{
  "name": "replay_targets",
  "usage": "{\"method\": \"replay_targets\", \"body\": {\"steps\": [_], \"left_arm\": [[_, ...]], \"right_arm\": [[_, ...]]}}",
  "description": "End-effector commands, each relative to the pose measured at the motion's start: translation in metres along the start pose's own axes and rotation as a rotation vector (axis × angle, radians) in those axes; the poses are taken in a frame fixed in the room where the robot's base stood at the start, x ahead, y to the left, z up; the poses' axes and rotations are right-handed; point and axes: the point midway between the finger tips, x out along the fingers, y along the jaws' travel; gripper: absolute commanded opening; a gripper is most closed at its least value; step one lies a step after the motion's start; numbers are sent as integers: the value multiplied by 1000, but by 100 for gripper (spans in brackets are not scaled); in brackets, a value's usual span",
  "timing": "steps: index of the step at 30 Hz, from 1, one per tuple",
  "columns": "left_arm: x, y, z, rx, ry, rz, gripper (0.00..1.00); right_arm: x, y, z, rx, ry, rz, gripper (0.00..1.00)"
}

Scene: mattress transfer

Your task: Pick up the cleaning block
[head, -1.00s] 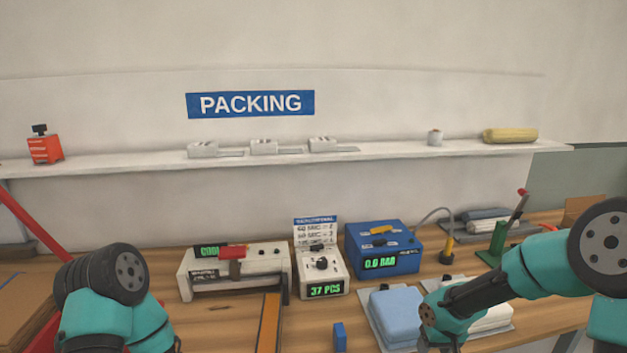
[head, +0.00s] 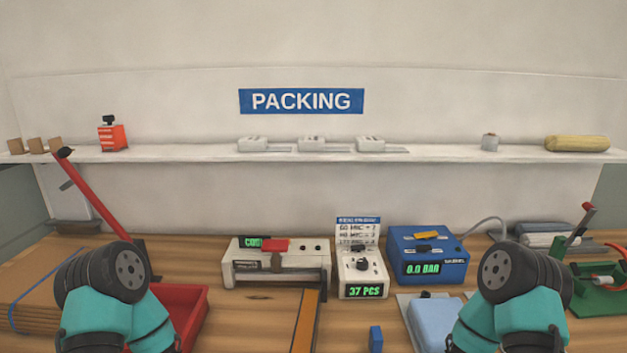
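A small blue block (head: 376,338) stands on the wooden table at the front, right of centre; it may be the cleaning block, but nothing labels it. A larger light-blue block (head: 433,322) lies on a grey plate to its right, partly hidden by my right arm. My left and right arms show as teal and black links at the lower left and lower right. Both grippers are out of view, so their holds are hidden.
Behind the blocks stand a white sealer (head: 277,262), a counter box (head: 362,272) reading 37 PCS, and a blue gauge box (head: 428,254). A red tray (head: 190,305) with a lever and cardboard (head: 45,285) lie left. A green tool (head: 600,300) stands right.

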Motion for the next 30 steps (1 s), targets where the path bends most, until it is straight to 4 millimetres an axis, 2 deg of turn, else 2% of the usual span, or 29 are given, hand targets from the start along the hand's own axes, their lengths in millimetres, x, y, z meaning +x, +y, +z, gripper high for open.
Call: {"method": "replay_targets", "body": {"steps": [7,21,30], "left_arm": [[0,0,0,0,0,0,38],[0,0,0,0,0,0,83],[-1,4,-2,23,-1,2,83]], "right_arm": [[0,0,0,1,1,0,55],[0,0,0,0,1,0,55],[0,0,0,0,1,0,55]]}}
